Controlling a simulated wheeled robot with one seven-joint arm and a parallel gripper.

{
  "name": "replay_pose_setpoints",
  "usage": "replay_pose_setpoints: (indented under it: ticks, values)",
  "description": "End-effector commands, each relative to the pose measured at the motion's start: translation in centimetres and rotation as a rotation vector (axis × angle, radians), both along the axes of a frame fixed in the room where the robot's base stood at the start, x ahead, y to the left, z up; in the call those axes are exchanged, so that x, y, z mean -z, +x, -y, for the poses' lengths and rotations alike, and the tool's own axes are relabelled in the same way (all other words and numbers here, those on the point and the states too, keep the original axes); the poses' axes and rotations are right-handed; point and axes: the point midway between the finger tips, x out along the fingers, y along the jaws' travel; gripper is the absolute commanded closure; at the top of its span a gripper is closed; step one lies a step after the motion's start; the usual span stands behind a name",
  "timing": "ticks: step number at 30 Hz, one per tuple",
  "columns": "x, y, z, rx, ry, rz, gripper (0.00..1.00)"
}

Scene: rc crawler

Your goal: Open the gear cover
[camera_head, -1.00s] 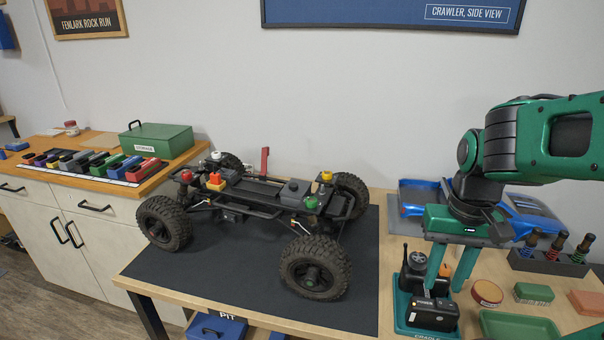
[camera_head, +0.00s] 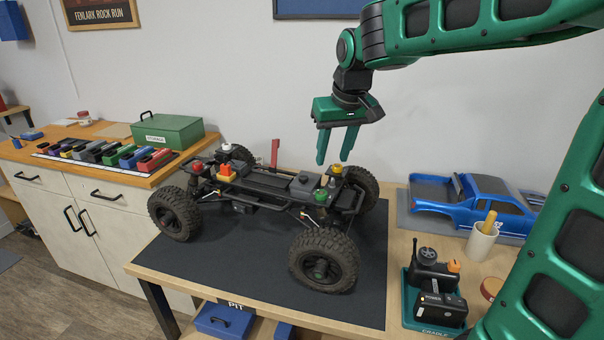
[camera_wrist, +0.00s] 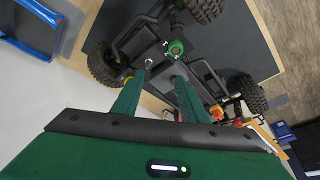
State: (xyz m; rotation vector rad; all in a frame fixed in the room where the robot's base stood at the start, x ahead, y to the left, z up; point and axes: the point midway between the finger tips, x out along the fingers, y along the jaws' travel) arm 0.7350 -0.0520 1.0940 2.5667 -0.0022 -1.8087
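The crawler chassis (camera_head: 262,190) stands on its wheels on the dark mat. A dark box (camera_head: 304,182) on its deck towards the right end looks like the gear cover; it appears closed, and its latch or hinge is too small to make out. My gripper (camera_head: 333,161) is open and empty, fingers pointing down, above the right end of the chassis, near a yellow cap (camera_head: 337,169). In the wrist view the fingers (camera_wrist: 160,75) are apart over the chassis, with a green cap (camera_wrist: 176,47) beyond them. The gripper hides part of the chassis there.
A red upright piece (camera_head: 274,152) stands behind the chassis. A red cap (camera_head: 197,167) and an orange block (camera_head: 226,172) are at its left end. A blue body shell (camera_head: 470,200), a cup (camera_head: 481,243) and a radio cradle (camera_head: 434,290) lie right. The front mat (camera_head: 230,262) is clear.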

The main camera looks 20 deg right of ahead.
Motion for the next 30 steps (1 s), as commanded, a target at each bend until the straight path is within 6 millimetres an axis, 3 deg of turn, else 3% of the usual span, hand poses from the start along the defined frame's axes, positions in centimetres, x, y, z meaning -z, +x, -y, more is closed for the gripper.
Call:
replay_pose_setpoints:
  ticks: [3,6,11,24,30]
  values:
    - [-1.0,2.7,-3.0,-0.061,0.002,0.035,0.60]
    - [-1.1,3.7,-4.1,-0.082,0.004,0.046,0.60]
    - [0.2,4.3,-4.3,-0.085,0.004,0.046,0.60]
    - [7.0,7.0,-4.5,-0.086,0.004,0.046,0.60]
    - [8.4,7.6,-4.5,-0.084,0.004,0.046,0.60]
